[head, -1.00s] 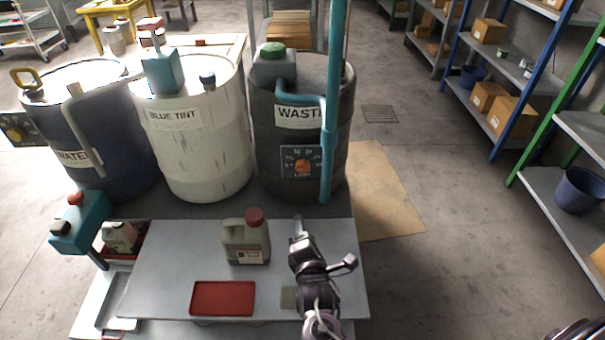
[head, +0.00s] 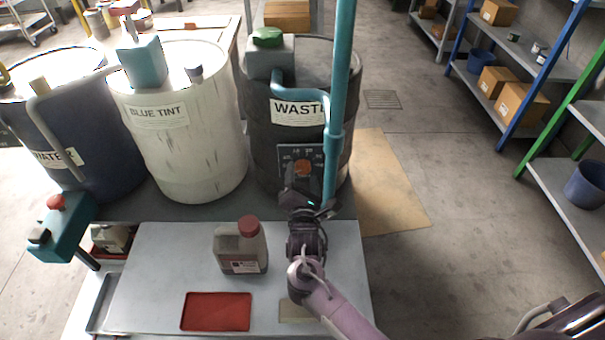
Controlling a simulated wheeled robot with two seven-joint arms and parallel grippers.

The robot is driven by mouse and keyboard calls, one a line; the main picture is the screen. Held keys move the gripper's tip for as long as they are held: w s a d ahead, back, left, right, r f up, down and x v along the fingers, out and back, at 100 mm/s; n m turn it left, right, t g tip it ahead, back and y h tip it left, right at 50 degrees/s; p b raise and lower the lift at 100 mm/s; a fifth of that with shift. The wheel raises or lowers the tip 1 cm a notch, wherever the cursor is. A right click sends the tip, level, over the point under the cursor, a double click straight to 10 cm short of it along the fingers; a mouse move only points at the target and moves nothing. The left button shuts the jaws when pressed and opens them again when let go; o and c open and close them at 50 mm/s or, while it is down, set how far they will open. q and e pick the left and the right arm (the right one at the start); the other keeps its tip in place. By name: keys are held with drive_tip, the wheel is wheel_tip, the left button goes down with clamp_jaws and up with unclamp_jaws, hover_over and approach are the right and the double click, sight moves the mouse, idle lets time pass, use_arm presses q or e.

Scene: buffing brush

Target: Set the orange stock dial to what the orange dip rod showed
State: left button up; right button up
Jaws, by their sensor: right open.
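The orange stock dial (head: 303,168) is a round orange knob on a dark panel with pale marks, on the front of the black WASTE drum (head: 262,140). The marks are too small to read. My right gripper (head: 302,190) is open just below and in front of the dial, and covers the lower part of the panel. I cannot tell whether it touches the knob; the knob's top still shows. No orange dip rod can be made out.
A teal pipe (head: 335,140) runs upright close right of the dial. White BLUE TINT (head: 190,150) and dark WATER (head: 85,150) drums stand left. A grey bench (head: 160,270) holds a jug (head: 240,248) and red tray (head: 215,312).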

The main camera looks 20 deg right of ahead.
drive_tip(key=shift+x, duration=0.8)
use_arm(q)
drive_tip(key=shift+w+d+r, duration=0.1)
drive_tip(key=shift+w+r, duration=0.05)
drive_tip(key=shift+r, duration=0.1)
use_arm(e)
drive_tip(key=c, duration=1)
